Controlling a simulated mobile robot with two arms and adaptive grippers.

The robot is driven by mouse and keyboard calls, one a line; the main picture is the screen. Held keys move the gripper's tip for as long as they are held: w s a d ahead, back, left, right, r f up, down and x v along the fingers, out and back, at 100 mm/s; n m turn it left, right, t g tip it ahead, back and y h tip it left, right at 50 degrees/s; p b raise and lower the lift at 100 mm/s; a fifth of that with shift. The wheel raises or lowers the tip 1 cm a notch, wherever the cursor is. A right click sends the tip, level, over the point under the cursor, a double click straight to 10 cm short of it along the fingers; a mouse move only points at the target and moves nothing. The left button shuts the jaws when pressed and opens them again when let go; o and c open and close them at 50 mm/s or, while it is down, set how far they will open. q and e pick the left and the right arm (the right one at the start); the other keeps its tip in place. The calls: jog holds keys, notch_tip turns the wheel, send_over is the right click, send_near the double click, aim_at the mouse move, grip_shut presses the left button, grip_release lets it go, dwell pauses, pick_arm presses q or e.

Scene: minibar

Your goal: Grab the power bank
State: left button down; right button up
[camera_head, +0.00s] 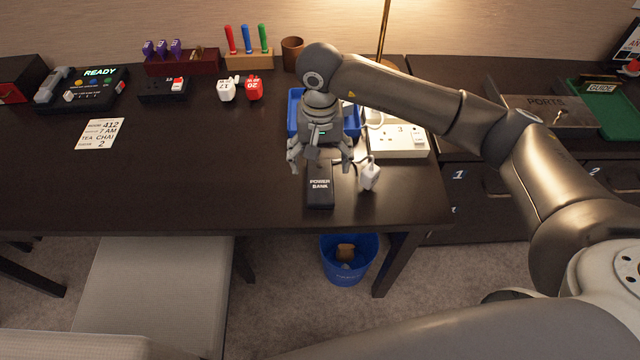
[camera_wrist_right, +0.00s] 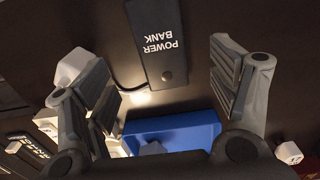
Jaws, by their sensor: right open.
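The power bank (camera_head: 320,190) is a black slab with white lettering, lying on the dark desk near its front edge. It also shows in the right wrist view (camera_wrist_right: 158,45), between the fingers and beyond their tips. My right gripper (camera_head: 320,165) is open, above the back end of the power bank, and its fingers are apart from it. In the right wrist view the right gripper (camera_wrist_right: 168,75) has nothing between its pads. A dark cable runs beside the power bank toward a white plug (camera_head: 369,176). My left gripper is not in view.
A blue tray (camera_head: 293,112) stands behind my right gripper. A white socket strip (camera_head: 400,141) lies to its right, near a lamp pole (camera_head: 384,30). The desk left of the power bank is clear. A blue bin (camera_head: 348,268) stands below the edge.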

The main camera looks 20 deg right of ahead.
aim_at(320, 183)
notch_tip(320, 183, down, 7)
jog(key=shift+s+f+b, duration=0.1)
jog(key=shift+s+b, duration=0.05)
jog(key=shift+b, duration=0.75)
jog(key=c, duration=1.3)
